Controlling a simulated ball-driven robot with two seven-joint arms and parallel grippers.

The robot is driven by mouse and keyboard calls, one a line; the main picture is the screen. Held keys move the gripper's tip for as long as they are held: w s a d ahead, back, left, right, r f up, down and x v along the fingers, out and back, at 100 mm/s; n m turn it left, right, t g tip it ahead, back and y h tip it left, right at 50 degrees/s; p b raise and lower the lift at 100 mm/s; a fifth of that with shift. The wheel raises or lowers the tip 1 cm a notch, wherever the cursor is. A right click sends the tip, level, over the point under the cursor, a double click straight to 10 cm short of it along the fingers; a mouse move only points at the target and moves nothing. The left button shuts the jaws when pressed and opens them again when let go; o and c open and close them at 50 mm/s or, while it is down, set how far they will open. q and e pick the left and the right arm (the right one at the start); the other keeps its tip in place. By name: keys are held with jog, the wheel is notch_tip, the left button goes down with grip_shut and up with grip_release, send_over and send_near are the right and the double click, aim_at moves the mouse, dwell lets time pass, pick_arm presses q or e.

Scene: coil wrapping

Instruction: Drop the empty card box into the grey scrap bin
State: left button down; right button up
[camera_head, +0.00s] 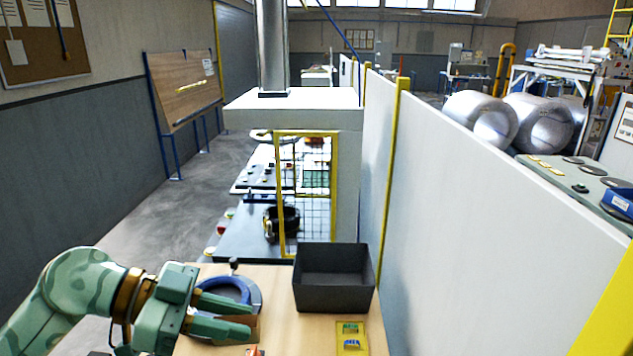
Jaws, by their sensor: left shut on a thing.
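The dark grey scrap bin (335,296) stands open and upright on the wooden table, right of my left gripper. My left gripper (240,319) is low over the table, left of the bin and apart from it. Its green fingers are shut on a small brown card box (253,323), mostly hidden by the fingers. I cannot tell whether the box touches the table. My right gripper is out of view.
A blue ring (226,290) on a grey round base sits just behind my left gripper. A yellow label plate (352,338) lies in front of the bin. A yellow-framed mesh guard (306,195) stands behind, and a pale partition (480,210) runs along the right.

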pick_arm(q)
jog(key=a+f+n+t+y+b, duration=0.1)
jog(key=a+f+n+t+b, duration=0.2)
jog(key=f, duration=0.4)
jog(key=w+a+f+n+t+y+b, duration=0.1)
jog(key=a+f+n+t+b, duration=0.2)
jog(key=a+f, duration=0.3)
jog(key=shift+a+f+t+y, duration=0.15)
jog(key=shift+f+t+y, duration=0.15)
jog(key=shift+f, duration=0.4)
